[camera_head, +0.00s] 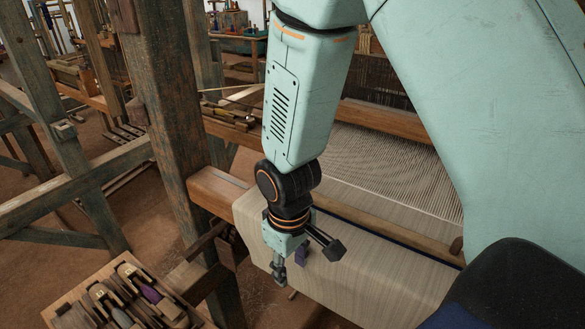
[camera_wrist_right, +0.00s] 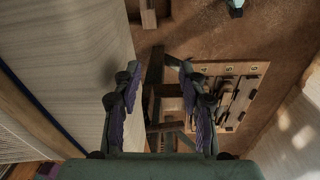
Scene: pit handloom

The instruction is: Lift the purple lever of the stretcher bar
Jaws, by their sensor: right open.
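My right gripper (camera_head: 303,256) hangs at the front left of the cloth (camera_head: 375,280), with its fingers pointing down and spread apart. In the right wrist view the open gripper (camera_wrist_right: 152,90) shows two dark fingers with purple ridged pads and nothing held between them. A small purple patch shows between the fingers in the head view; I cannot tell whether it is the lever or a finger pad. I cannot make out the stretcher bar or its purple lever in either view. My left gripper is not in view.
A wooden tool tray (camera_head: 65,307) holds several tools at the lower left; it also shows in the right wrist view (camera_wrist_right: 258,68). A thick loom post (camera_head: 165,100) stands left of the arm. A wooden beam (camera_head: 215,190) runs along the cloth. Warp threads (camera_head: 385,165) lie behind.

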